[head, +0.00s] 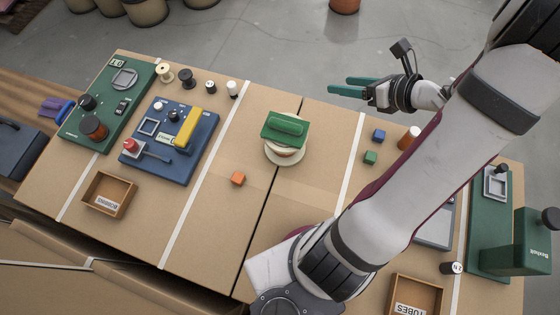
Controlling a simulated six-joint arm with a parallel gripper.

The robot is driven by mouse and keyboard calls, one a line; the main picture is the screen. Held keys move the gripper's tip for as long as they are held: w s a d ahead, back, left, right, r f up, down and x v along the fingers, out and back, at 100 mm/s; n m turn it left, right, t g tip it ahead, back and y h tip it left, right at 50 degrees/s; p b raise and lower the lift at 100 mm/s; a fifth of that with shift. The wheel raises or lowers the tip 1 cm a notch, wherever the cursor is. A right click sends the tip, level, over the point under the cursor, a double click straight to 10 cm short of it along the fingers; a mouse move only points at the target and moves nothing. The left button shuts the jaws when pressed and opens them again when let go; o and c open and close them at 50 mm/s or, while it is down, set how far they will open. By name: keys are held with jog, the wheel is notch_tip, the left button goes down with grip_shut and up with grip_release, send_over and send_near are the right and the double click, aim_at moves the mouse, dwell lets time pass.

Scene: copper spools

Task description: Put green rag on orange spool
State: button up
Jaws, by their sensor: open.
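A folded green rag (285,127) lies on top of a round cream-rimmed piece (287,161) near the middle of the table. The rag hides most of that piece, so I cannot tell whether it is the orange spool. A brownish-orange cylinder with a pale side (408,138) stands to the right, partly beside my arm. My gripper (340,87), with teal fingers, is open and empty. It is up and to the right of the rag in the picture, apart from it, beyond the table's far edge.
A cream spool (163,72) and a dark spool (186,77) stand at the far left. Green (118,84) and blue (187,163) panels fill the left; an open box (97,204) sits in front.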

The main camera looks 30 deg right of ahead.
jog(key=w+d+r+m+g+h, duration=0.1)
jog(key=w+r+m+h, duration=0.2)
jog(key=m, duration=0.5)
jog(key=w+d+r+m+g+h, duration=0.15)
jog(key=r+m+h, duration=0.3)
jog(key=m, duration=0.45)
jog(key=s+a+m+g+y, duration=0.2)
jog(key=s+a+m+g, duration=0.2)
jog(key=s+a+m, duration=0.6)
jog(key=s+a+m+g+y, duration=0.3)
jog(key=s+a+m, duration=0.7)
jog(key=a+m, duration=0.5)
jog(key=a+g, duration=0.1)
jog(key=a, duration=0.2)
jog(key=shift+f+y, duration=0.3)
jog(key=shift+y, duration=0.05)
